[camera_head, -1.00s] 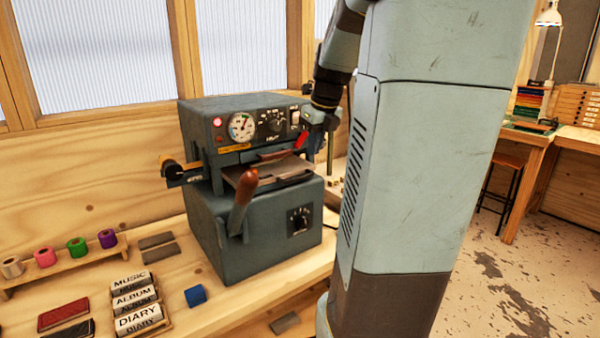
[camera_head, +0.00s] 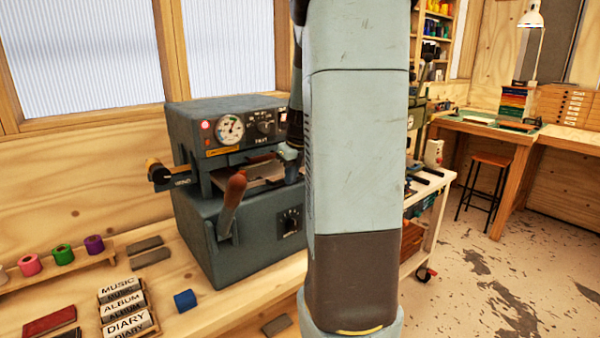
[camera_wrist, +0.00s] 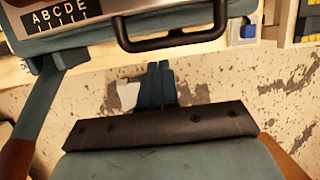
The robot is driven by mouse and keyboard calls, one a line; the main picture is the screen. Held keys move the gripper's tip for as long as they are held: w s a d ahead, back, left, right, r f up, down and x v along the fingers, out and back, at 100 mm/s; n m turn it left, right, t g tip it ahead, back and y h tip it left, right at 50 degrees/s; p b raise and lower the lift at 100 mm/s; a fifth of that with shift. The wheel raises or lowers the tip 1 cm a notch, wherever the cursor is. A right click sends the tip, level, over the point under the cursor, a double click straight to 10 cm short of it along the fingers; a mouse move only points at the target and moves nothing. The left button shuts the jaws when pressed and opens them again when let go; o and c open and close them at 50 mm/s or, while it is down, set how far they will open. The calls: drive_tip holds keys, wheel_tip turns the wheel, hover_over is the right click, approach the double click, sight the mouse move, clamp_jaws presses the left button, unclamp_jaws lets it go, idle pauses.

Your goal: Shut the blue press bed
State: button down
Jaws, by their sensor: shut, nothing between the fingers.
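The blue-grey press (camera_head: 250,235) stands on the wooden bench in the head view, with a dial, a red light and a wooden-handled lever (camera_head: 232,190) at its front. Its bed (camera_head: 262,172) shows as a flat grey plate in the opening; my arm hides its right part, and I cannot tell how far out it is. In the wrist view, a black bar handle (camera_wrist: 175,40) on a blue-grey front crosses the top, beside a plate lettered ABCDE. My gripper (camera_wrist: 160,66) is shut and empty, its fingertips just below the handle in the picture; I cannot tell whether they touch.
Foil rolls (camera_head: 63,254) stand on a rack at the left. A blue block (camera_head: 185,300) and a rack of lettered blocks (camera_head: 124,310) lie before the press. A wheeled cart (camera_head: 428,215) stands right of my arm. Floor is free at the right.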

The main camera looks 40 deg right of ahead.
sight(283, 171)
drive_tip(key=shift+w+f, duration=0.1)
drive_tip(key=shift+w, duration=0.4)
drive_tip(key=shift+w, duration=0.1)
drive_tip(key=shift+w+a, duration=0.1)
drive_tip(key=shift+w, duration=1.3)
drive_tip(key=shift+s, duration=0.1)
drive_tip(key=shift+s, duration=0.2)
drive_tip(key=s+v, duration=0.2)
drive_tip(key=v, duration=0.9)
drive_tip(key=shift+s, duration=0.5)
